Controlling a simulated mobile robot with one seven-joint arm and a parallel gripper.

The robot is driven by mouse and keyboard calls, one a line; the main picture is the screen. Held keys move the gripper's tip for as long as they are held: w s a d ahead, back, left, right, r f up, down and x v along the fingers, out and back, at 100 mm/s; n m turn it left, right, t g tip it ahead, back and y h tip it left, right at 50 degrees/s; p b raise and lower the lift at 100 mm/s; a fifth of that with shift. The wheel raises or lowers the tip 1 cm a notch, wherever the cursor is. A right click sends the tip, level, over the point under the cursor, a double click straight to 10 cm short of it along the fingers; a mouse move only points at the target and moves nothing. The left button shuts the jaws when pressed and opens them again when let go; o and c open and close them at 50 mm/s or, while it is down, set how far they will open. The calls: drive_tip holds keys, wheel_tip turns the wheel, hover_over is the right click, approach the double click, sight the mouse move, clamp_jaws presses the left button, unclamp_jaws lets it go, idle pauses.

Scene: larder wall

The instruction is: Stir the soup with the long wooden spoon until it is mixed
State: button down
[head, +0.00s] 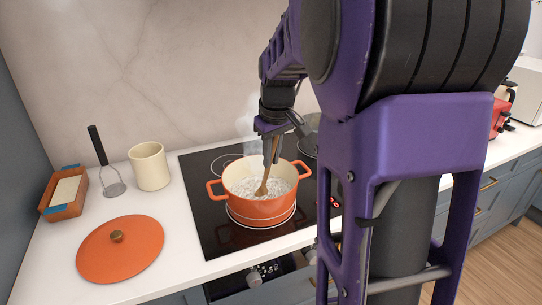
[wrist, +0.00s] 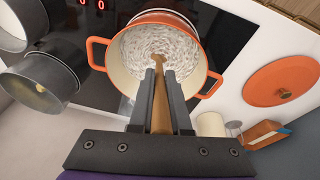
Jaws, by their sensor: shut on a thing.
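An orange pot (head: 261,211) with a cream inside stands on the black cooktop, and it also shows in the wrist view (wrist: 201,38). The soup (head: 275,187) in it is whitish and looks lumpy or bubbling, with pale streaks in the wrist view (wrist: 140,45). My gripper (head: 272,150) is above the pot, shut on the handle of the wooden spoon (head: 263,188). The spoon is tilted, with its lower end in the soup; the tip of its bowl is hidden there. In the wrist view the handle (wrist: 160,112) runs between my two fingers.
An orange lid (head: 120,250) lies on the white counter left of the cooktop (head: 205,215). A cream crock (head: 150,167), a masher (head: 107,165) and an orange dish (head: 65,195) stand behind it. A dark pan (head: 309,146) is right of the pot, partly hidden by my arm.

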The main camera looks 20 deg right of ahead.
drive_tip(key=shift+p+v, duration=0.8)
drive_tip(key=shift+v, duration=0.75)
drive_tip(key=s+v, duration=0.1)
drive_tip(key=v, duration=0.6)
drive_tip(key=shift+s+d+r, duration=0.15)
drive_tip(key=shift+s+r, duration=0.05)
drive_tip(key=shift+s, duration=0.25)
